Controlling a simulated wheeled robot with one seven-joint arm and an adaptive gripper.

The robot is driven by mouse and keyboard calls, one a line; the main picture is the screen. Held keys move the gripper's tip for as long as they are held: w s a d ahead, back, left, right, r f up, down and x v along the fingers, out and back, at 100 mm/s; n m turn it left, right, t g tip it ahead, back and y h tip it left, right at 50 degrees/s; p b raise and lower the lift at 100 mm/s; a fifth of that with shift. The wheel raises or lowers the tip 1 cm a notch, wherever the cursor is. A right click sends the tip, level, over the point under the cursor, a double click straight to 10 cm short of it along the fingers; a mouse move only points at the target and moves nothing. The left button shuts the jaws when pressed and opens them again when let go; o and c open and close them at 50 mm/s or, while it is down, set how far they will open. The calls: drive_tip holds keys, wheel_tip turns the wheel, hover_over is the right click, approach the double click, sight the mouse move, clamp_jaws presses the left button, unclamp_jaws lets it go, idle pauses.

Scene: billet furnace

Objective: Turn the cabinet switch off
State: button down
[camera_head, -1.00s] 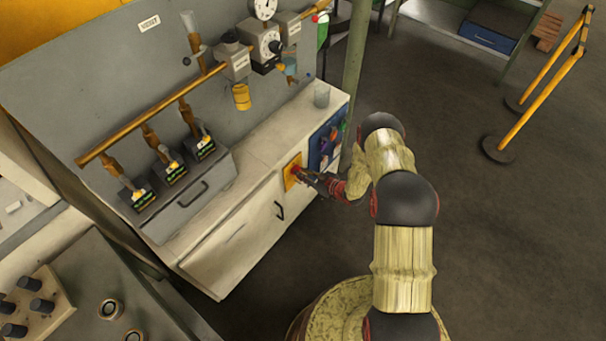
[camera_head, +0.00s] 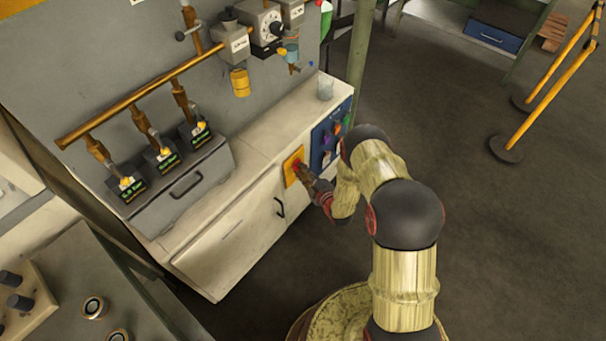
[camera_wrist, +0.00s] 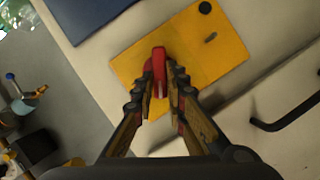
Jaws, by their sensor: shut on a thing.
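The cabinet switch is a red handle (camera_wrist: 158,62) on a yellow plate (camera_wrist: 215,50), mounted on the front of a pale cabinet (camera_head: 235,240). The yellow plate also shows in the head view (camera_head: 291,163). My gripper (camera_wrist: 161,88) is at the plate with its two fingers closed around the red handle, one finger on each side. In the wrist view the handle stands nearly upright in the picture and its upper end shows above the fingertips. In the head view my gripper (camera_head: 304,172) partly hides the handle.
A blue panel (camera_head: 327,139) with coloured knobs lies right of the yellow plate. A black door handle (camera_head: 280,207) sits below left. A glass beaker (camera_head: 325,87) stands on the cabinet top. The floor to the right is open up to yellow barrier posts (camera_head: 540,100).

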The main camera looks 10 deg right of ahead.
drive_tip(key=n+t+b, duration=0.1)
drive_tip(key=n+b, duration=0.1)
drive_tip(key=b, duration=0.1)
drive_tip(key=f+n+t+b, duration=0.1)
drive_tip(key=n+b, duration=0.2)
drive_tip(key=shift+s+a, duration=0.1)
drive_tip(key=shift+a, duration=0.05)
idle(0.4)
drive_tip(key=c, duration=1.9)
unclamp_jaws()
drive_tip(key=shift+o, duration=0.5)
drive_tip(key=v, duration=1.2)
drive_tip(key=shift+a+f, duration=0.15)
drive_tip(key=shift+f, duration=0.1)
drive_tip(key=shift+t+h, duration=0.3)
